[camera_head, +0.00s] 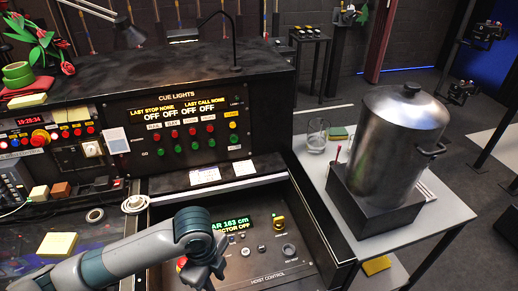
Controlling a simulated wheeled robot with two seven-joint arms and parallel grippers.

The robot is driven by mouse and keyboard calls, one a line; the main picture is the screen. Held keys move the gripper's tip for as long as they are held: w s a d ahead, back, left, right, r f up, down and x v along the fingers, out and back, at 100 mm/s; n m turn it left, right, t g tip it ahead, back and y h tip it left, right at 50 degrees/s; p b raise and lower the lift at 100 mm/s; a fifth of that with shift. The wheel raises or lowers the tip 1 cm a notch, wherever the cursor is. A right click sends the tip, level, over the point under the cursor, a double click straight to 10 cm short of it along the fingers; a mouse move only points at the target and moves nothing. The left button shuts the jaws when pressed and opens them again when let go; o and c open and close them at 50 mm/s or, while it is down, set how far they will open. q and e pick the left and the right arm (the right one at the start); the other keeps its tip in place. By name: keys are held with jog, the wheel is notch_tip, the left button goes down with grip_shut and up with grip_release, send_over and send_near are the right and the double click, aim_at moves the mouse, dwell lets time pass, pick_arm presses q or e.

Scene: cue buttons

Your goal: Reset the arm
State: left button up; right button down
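My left arm (120,258) comes in from the lower left, grey and teal, and bends downward over the hoist control panel (290,268). My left gripper (203,272) is dark and points down at the panel's left side, near the bottom edge of the picture. Its fingers are too unclear to tell open from shut. It hides part of the panel, and a bit of red and yellow shows beside it. My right arm and gripper are not in view.
The cue lights panel (185,125) has red and green buttons in rows and reads "OFF". A green display (232,224) shows 163 cm. A large metal urn (395,140) and a glass (316,136) stand on the right table. A tape roll (95,215) lies left.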

pick_arm(q)
jog(key=s+d+f+n+t+h, duration=0.2)
jog(key=s+d+n+h, duration=0.25)
jog(key=d+n, duration=0.2)
jog(key=s+a+f+n+t+y, duration=0.1)
jog(key=s+a+f+n+y, duration=0.15)
jog(key=s+a+n, duration=0.55)
jog(key=s+a+f+n+y, duration=0.25)
jog(key=s+a+n, duration=0.35)
jog(key=a, duration=0.4)
notch_tip(320, 180, down, 32)
jog(key=g+b, duration=0.1)
jog(key=b, duration=0.3)
jog(key=s+a+f+g+b, duration=0.1)
jog(key=s+a+f+b, duration=0.1)
jog(key=s+f, duration=1.6)
notch_tip(320, 180, down, 3)
jog(key=shift+s+a+f+b, duration=0.15)
jog(key=shift+a+b, duration=0.2)
jog(key=shift+b, duration=0.2)
